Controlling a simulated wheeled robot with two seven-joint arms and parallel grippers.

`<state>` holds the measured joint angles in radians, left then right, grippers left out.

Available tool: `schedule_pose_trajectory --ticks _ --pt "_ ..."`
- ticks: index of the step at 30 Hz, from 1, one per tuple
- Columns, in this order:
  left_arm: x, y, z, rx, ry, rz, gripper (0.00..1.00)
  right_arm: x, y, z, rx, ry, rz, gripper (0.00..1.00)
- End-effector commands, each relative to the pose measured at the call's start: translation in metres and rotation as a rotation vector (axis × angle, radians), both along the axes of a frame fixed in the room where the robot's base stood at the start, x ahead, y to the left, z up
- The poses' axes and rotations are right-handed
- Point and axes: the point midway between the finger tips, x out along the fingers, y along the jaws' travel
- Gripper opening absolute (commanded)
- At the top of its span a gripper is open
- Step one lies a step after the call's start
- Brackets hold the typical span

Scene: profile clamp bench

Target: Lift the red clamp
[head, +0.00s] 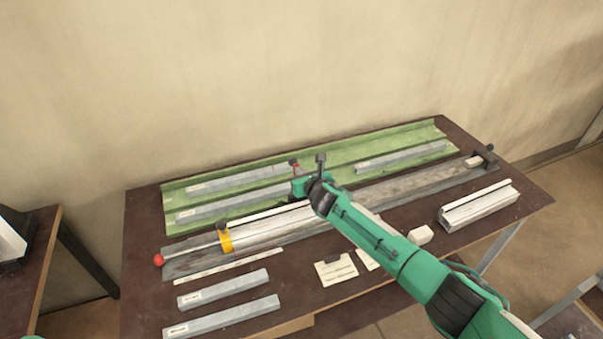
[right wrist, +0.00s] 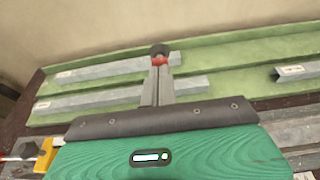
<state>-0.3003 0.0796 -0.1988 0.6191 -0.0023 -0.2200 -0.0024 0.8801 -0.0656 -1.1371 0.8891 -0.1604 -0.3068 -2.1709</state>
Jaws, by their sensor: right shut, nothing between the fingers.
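The red clamp (head: 295,168) shows as a small red piece with a dark knob, just beyond my right gripper (head: 297,176) in the head view. In the right wrist view the red clamp (right wrist: 160,61) sits at the tips of my right gripper (right wrist: 159,72), its black knob on top. The fingers are together with nothing between them. Whether they touch the clamp I cannot tell. The clamp's lower part is hidden behind the fingers. My left gripper is not in view.
A yellow clamp (head: 226,240) sits around the long profile on the bench (head: 140,290), near a red ball handle (head: 158,260). A green tray (head: 330,160) with grey bars runs along the back. Loose bars (head: 222,317), cards (head: 336,270) and a pale profile (head: 478,206) lie in front.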

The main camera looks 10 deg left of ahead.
Motion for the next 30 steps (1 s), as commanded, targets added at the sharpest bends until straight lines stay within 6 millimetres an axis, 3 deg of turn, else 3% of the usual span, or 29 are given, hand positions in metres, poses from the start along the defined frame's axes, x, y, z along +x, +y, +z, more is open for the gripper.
schedule_pose_trajectory --ticks 17,30 --pt "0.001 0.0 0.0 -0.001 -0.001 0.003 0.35 -0.001 -0.001 0.002 0.001 -0.001 0.0 0.0" --pt "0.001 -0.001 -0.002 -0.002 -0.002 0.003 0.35 -0.037 -0.026 0.015 0.0 -0.001 0.001 0.0"
